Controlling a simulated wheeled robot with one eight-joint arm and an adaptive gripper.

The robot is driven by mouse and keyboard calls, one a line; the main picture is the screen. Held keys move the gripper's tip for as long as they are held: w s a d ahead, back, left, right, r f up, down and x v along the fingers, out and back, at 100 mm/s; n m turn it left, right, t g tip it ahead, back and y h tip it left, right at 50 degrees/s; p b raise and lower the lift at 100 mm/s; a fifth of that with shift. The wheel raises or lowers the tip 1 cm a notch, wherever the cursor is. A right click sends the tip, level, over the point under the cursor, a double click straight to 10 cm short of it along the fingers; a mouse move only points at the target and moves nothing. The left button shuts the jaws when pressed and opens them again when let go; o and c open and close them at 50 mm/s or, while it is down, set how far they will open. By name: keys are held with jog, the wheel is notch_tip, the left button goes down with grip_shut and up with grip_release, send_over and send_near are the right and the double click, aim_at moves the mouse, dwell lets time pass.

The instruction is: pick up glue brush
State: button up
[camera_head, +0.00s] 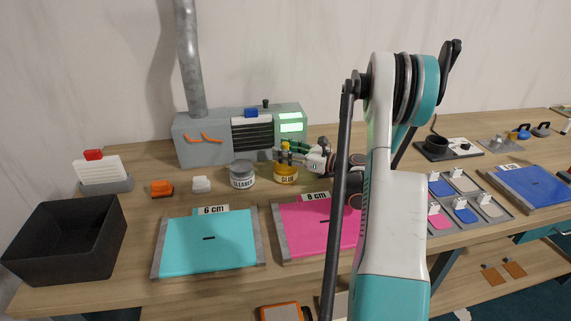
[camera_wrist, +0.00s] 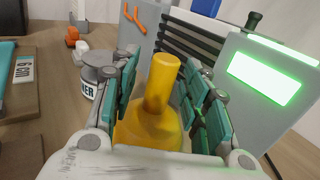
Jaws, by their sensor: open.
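The yellow glue brush (camera_head: 284,147) stands upright in the yellow glue pot (camera_head: 286,177), which carries a GLUE label. In the wrist view the brush handle (camera_wrist: 163,78) rises from the pot (camera_wrist: 148,134) between my two teal-padded fingers. My gripper (camera_wrist: 165,98) is open, with one finger on each side of the handle and gaps showing. In the head view my gripper (camera_head: 292,155) reaches in from the right at the pot and partly covers the brush. The brush's lower end is hidden in the pot.
A grey cleaner tin (camera_head: 241,174) stands close left of the pot. A grey machine (camera_head: 203,139) with green displays is right behind. Turquoise (camera_head: 208,242) and pink (camera_head: 318,229) mats lie in front. A black bin (camera_head: 66,240) is at the far left.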

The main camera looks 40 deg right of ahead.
grip_shut()
jog(key=shift+r, duration=0.1)
notch_tip(320, 180, up, 20)
jog(key=p, duration=0.7)
